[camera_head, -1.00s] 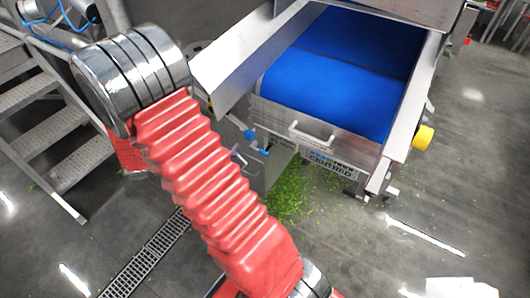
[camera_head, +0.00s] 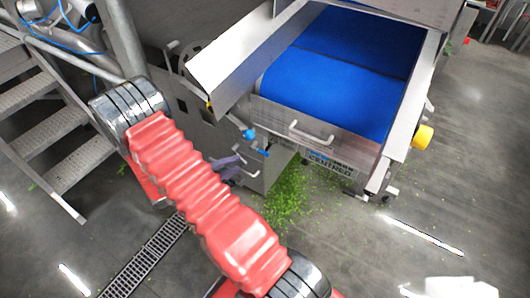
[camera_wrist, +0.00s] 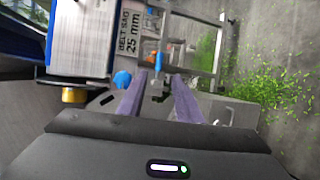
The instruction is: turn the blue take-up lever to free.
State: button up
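In the head view two small blue parts sit on the machine's lower side: a rounded knob (camera_head: 249,134) and a smaller tip (camera_head: 264,153) just below and right of it. I cannot tell for certain which is the take-up lever. In the wrist view the blue knob (camera_wrist: 122,79) is left of my fingers, and a slim blue piece (camera_wrist: 159,60) shows beyond the gap between them. My gripper (camera_wrist: 160,78) has two purple fingers standing apart, with a dark fitting visible between them. In the head view my gripper (camera_head: 228,168) is close to the panel, partly behind my red-sleeved arm.
The blue conveyor belt (camera_head: 335,85) lies above, with a handled metal drawer front (camera_head: 315,133) below it. A "25 mm" label plate (camera_wrist: 130,32) and a brass-coloured knob (camera_wrist: 74,95) show in the wrist view. Green scraps (camera_head: 292,200) litter the floor. Metal stairs (camera_head: 60,130) stand left.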

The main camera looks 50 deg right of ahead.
aim_at(264, 152)
jog(key=x, duration=1.4)
jog(key=shift+a+f, duration=0.1)
jog(key=shift+c, duration=0.6)
grip_shut()
jog(key=shift+s, duration=0.1)
